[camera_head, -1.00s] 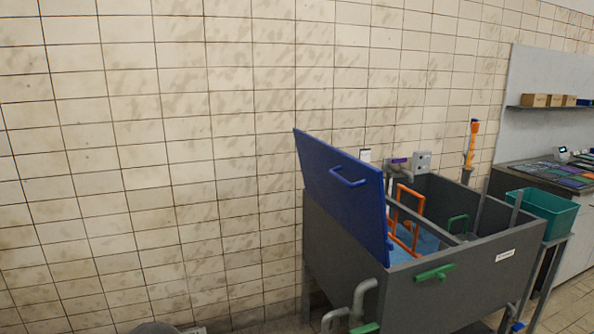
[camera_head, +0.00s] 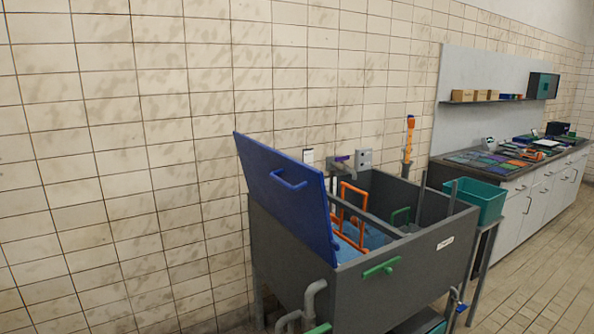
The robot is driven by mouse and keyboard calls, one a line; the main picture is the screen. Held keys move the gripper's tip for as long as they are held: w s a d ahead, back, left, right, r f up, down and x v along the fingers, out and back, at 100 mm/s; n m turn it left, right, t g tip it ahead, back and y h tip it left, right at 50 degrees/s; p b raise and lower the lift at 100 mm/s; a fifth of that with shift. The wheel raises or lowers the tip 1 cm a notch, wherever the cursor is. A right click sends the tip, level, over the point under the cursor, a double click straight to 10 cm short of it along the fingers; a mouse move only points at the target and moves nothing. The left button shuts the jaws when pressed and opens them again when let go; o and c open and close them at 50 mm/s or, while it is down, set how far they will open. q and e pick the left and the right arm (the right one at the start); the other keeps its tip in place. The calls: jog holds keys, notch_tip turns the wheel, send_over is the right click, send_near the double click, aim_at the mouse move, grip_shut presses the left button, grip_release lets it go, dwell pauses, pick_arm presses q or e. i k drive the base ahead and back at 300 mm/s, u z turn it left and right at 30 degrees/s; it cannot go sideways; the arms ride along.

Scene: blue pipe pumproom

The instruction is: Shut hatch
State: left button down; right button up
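The hatch is a blue flat lid (camera_head: 284,196) with a blue bar handle (camera_head: 289,181) on its outer face. It stands raised and tilted at the left end of a grey tank (camera_head: 330,278), so the tank is open. Inside the tank I see an orange frame (camera_head: 352,212), a green handle (camera_head: 400,216) and a light blue surface. A green handle (camera_head: 381,268) sits on the tank's front wall. Neither of my grippers shows in the view.
A teal bin (camera_head: 473,199) stands on a stand right of the tank. A counter (camera_head: 510,172) with several items and a shelf (camera_head: 490,101) lie further right. Grey pipes (camera_head: 312,300) are at the tank's lower front. The tiled floor (camera_head: 535,265) at the right is clear.

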aim_at(292, 191)
jog(key=i, duration=0.9)
